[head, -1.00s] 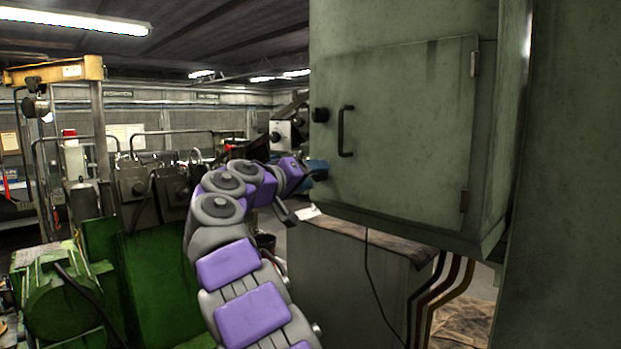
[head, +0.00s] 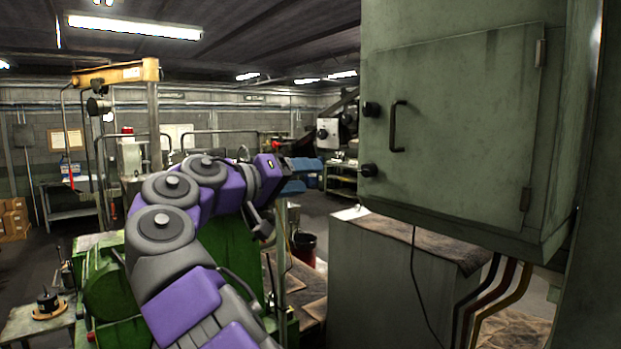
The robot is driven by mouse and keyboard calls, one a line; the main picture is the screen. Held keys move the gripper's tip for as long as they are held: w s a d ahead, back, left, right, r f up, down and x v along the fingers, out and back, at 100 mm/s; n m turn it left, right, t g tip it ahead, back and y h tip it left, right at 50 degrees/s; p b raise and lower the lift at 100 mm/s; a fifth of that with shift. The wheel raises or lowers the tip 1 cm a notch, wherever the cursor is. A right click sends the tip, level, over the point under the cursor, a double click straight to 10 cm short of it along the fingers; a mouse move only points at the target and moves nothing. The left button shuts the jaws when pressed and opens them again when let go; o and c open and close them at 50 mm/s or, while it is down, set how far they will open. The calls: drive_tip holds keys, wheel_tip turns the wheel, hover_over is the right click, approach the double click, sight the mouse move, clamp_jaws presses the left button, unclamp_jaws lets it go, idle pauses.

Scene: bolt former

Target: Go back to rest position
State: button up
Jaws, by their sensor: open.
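My gripper (head: 300,176) is at the end of my purple and grey arm, near the middle of the head view. Its two blue fingers are spread apart, with nothing seen between them. It points right, toward the green-grey cabinet (head: 460,130). In the picture a gap lies between the fingertips and the cabinet's lower black knob (head: 368,170). The cabinet door is shut, with a black handle (head: 397,126) and an upper black knob (head: 371,109). My arm is stretched out forward, bent at its joints.
Green machinery (head: 105,285) stands behind and left of my arm. A grey base (head: 385,275) with a worn top sits below the cabinet. Cables hang under the cabinet. A small table (head: 35,325) is at lower left. Open floor shows at the back left.

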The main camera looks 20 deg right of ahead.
idle(0.3)
drive_tip(key=s+d+f+n+g+y+b, duration=0.15)
drive_tip(key=s+d+f+b, duration=0.3)
drive_tip(key=f, duration=0.55)
drive_tip(key=s+d+f+g+y+b, duration=0.2)
drive_tip(key=s+d+f+y+b, duration=0.15)
drive_tip(key=s+f, duration=0.4)
drive_tip(key=s+d+f+n+g+y+b, duration=0.1)
drive_tip(key=s+d+f+b, duration=0.25)
drive_tip(key=f, duration=0.75)
drive_tip(key=s+a+f+g+y+b, duration=0.1)
drive_tip(key=s+a+f+y+b, duration=0.2)
drive_tip(key=s+f, duration=0.6)
drive_tip(key=s+a+f+n+g+y+b, duration=0.1)
drive_tip(key=s+a+f+y+b, duration=0.2)
drive_tip(key=f, duration=1.1)
drive_tip(key=s+a+f+n+g+y+b, duration=0.1)
drive_tip(key=s+a+f+g+y+b, duration=0.1)
drive_tip(key=s+a+f, duration=0.6)
drive_tip(key=s+f+y+b, duration=0.1)
drive_tip(key=s+f, duration=0.3)
drive_tip(key=s, duration=0.4)
drive_tip(key=shift+a+f+y+b, duration=0.3)
drive_tip(key=shift+a+y+b, duration=0.05)
drive_tip(key=shift+y, duration=0.35)
